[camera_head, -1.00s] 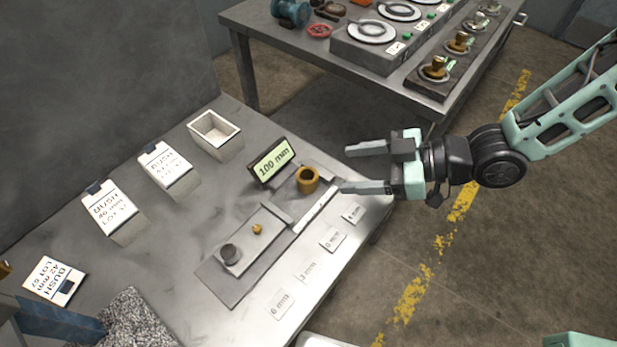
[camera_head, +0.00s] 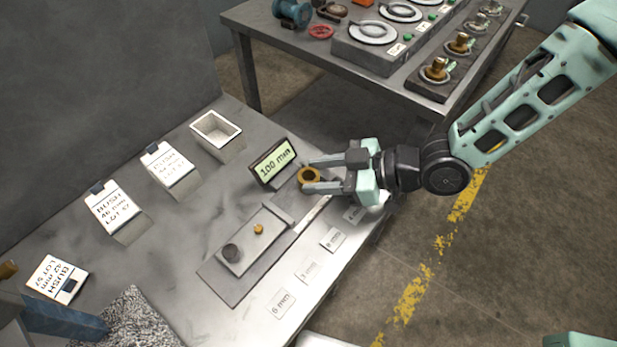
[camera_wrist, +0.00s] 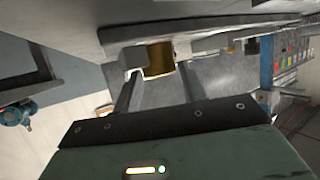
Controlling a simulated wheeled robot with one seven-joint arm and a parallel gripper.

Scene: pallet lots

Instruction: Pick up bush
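The bush (camera_head: 307,178) is a short brass-coloured hollow cylinder standing on the measuring fixture beside the display. My gripper (camera_head: 306,175) is open, coming in from the right, with one finger on the far side of the bush and one on the near side. In the wrist view the bush (camera_wrist: 160,58) lies between the two finger ends. A gap seems to show on the near side, but I cannot tell whether either finger touches it.
The display (camera_head: 273,163) reading 100 mm stands close behind the fingers. The fixture plate (camera_head: 222,284) carries a small brass knob (camera_head: 258,229). Size plates (camera_head: 333,239) lie along the front edge.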

